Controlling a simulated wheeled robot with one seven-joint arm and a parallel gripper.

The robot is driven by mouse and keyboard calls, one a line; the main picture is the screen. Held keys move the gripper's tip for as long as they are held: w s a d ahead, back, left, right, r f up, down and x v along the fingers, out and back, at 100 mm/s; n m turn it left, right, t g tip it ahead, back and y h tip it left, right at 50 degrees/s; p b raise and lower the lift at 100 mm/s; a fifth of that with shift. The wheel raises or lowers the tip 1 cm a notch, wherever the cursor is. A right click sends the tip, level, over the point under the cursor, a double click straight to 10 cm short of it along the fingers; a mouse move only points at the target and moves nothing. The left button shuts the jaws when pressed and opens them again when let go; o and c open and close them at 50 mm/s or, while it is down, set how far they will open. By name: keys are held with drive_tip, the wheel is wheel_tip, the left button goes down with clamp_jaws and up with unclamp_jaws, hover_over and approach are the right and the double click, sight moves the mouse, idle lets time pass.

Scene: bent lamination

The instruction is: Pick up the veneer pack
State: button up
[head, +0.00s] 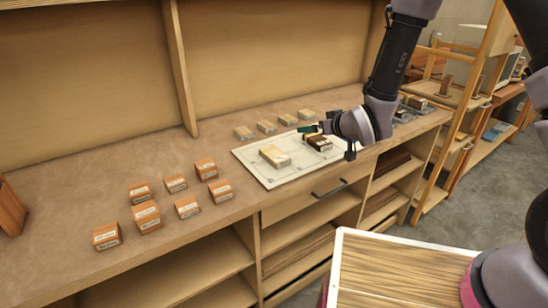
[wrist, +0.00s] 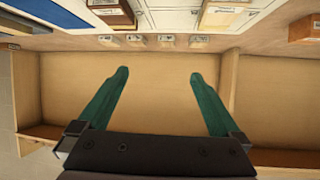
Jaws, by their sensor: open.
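No readable label tells me which block is the veneer pack. A pale block (head: 274,156) and a dark brown-topped block (head: 319,143) lie on a white marked board (head: 262,178) on the bench. In the wrist view the dark block (wrist: 111,12) is at top left and the pale block (wrist: 224,17) at top right, both cut by the edge. My gripper (head: 308,129) is above the board's back edge, close to the dark block. Its green fingers (wrist: 162,77) are spread wide with nothing between them, facing the wooden back panel.
Several small pale blocks (head: 266,126) stand in a row behind the board. Several orange-brown blocks (head: 147,216) stand on the bench at left. A wooden back panel (head: 90,70) rises behind the bench (head: 100,175). More dark pieces (head: 413,102) lie at the far right end.

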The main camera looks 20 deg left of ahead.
sight(274, 153)
drive_tip(key=s+a+f, duration=0.1)
drive_tip(key=s+f, duration=0.1)
drive_tip(key=s+a+f+n+y, duration=0.1)
drive_tip(key=s+a+f, duration=0.1)
drive_tip(key=s+a+f+n+g+y, duration=0.1)
drive_tip(key=s+a+f, duration=0.1)
drive_tip(key=f, duration=0.1)
drive_tip(key=shift+s+a, duration=0.1)
drive_tip(key=shift+a, duration=0.05)
drive_tip(key=shift+n, duration=0.3)
drive_tip(key=x, duration=0.4)
drive_tip(key=shift+a+f, duration=0.25)
drive_tip(key=shift+a, duration=0.05)
drive_tip(key=shift+x, duration=3.1)
drive_tip(key=c, duration=1.4)
